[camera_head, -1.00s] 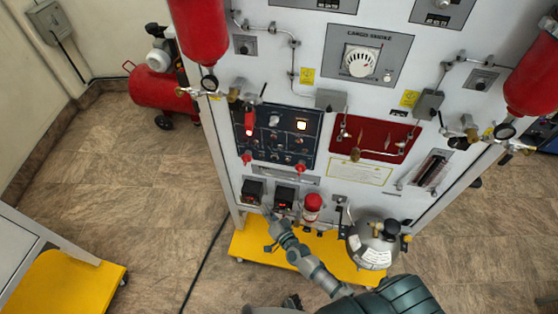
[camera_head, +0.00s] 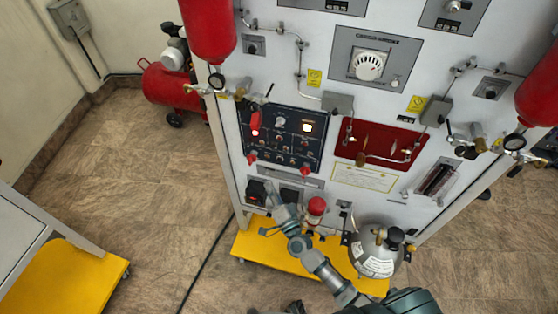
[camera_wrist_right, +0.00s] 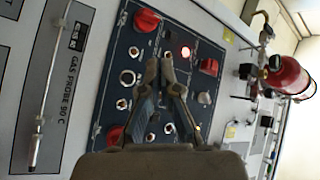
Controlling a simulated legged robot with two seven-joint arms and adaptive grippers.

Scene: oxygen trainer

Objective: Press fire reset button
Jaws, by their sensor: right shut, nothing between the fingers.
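The dark control panel (camera_head: 281,137) on the front of the trainer carries small knobs, switches, red caps, a lit red light and a bright white lit square (camera_head: 307,127). Labels are too small to read, so I cannot tell which control is the fire reset button. My right gripper (camera_head: 278,190) is below the panel, in front of the black boxes. In the right wrist view the gripper (camera_wrist_right: 162,62) is shut and empty, its fingers hiding part of the panel (camera_wrist_right: 118,75). Contact is not visible. My left gripper is out of view.
A red cylinder (camera_head: 208,30) hangs left of the panel. A red beacon (camera_head: 316,206) and a steel bottle (camera_head: 377,252) stand right of my gripper. The yellow base (camera_head: 262,250) lies below.

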